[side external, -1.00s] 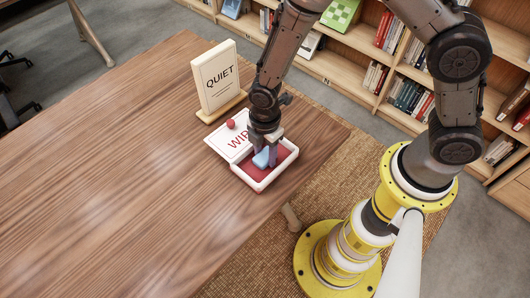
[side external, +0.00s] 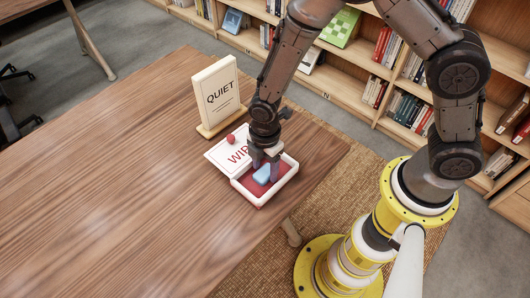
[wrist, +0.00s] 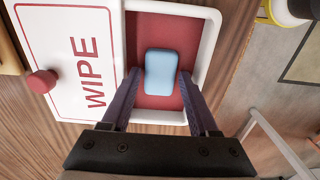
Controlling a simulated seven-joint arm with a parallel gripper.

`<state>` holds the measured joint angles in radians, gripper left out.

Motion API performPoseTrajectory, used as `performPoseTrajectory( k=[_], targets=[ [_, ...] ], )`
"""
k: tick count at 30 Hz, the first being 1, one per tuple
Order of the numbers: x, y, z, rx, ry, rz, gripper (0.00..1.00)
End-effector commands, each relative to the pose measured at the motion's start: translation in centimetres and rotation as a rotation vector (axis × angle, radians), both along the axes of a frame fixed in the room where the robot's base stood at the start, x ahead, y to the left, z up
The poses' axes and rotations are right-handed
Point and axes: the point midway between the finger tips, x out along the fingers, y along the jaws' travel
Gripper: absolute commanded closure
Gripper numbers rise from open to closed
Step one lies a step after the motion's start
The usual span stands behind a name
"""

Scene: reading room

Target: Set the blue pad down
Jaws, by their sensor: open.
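The blue pad (side external: 264,175) lies in a white-rimmed tray (side external: 263,202) with a red floor. In the wrist view the pad (wrist: 161,72) rests on the red floor with bare red around it. My gripper (side external: 266,164) is just above the pad inside the tray area. In the wrist view my gripper (wrist: 160,78) is open, its two dark fingers spread on either side of the pad's near end, with a gap to each side. A white panel marked WIPE (wrist: 68,60) with a red knob (wrist: 42,82) adjoins the tray.
A QUIET sign (side external: 217,93) stands on a wooden base behind the WIPE panel. The wooden table (side external: 110,180) is clear to the left. The tray sits near the table's right edge. Bookshelves (side external: 370,75) stand beyond.

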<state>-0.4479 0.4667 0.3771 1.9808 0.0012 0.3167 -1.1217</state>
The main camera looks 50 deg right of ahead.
Motion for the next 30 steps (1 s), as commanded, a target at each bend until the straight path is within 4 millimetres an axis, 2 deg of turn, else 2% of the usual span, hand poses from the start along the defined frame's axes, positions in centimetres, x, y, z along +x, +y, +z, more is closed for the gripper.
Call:
performPoseTrajectory(
  k=[12,18,26,28,30],
  targets=[
    [0.1,0.0,8.3,0.002,-0.005,0.000,0.39],
    [0.0,0.0,10.6,0.001,-0.002,0.000,0.39],
    [0.0,-0.1,11.4,0.001,-0.003,-0.007,0.39],
    [0.0,-0.5,12.2,0.007,-0.015,-0.041,0.39],
    [-0.2,-1.5,13.8,0.019,-0.038,-0.113,0.39]
  ],
)
